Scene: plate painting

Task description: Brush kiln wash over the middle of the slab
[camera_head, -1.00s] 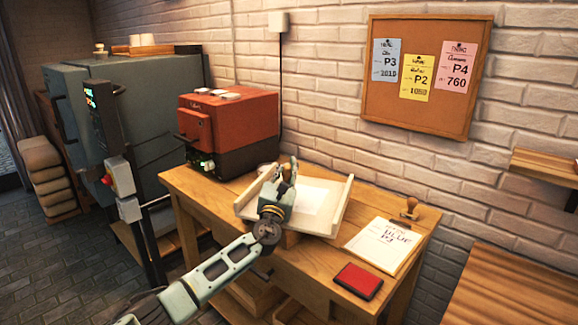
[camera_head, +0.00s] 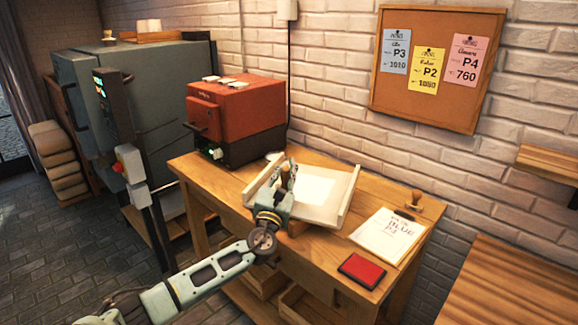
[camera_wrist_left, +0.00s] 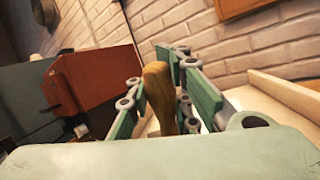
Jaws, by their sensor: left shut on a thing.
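The slab (camera_head: 323,199) is a pale sheet lying in a wooden tray with raised side rails (camera_head: 350,197) on the workbench. A whiter patch (camera_head: 318,184) covers part of its middle. My left gripper (camera_head: 284,183) is over the left part of the tray. It is shut on a brush's wooden handle, which stands up between the fingers in the left wrist view (camera_wrist_left: 158,92). The bristles are hidden behind the gripper, so I cannot tell whether they touch the slab. My right gripper is not in view.
A red kiln (camera_head: 235,115) stands at the bench's back left. A paper sheet (camera_head: 387,236), a wooden stamp (camera_head: 414,201) and a red ink pad (camera_head: 361,270) lie right of the tray. A corkboard (camera_head: 437,69) hangs above.

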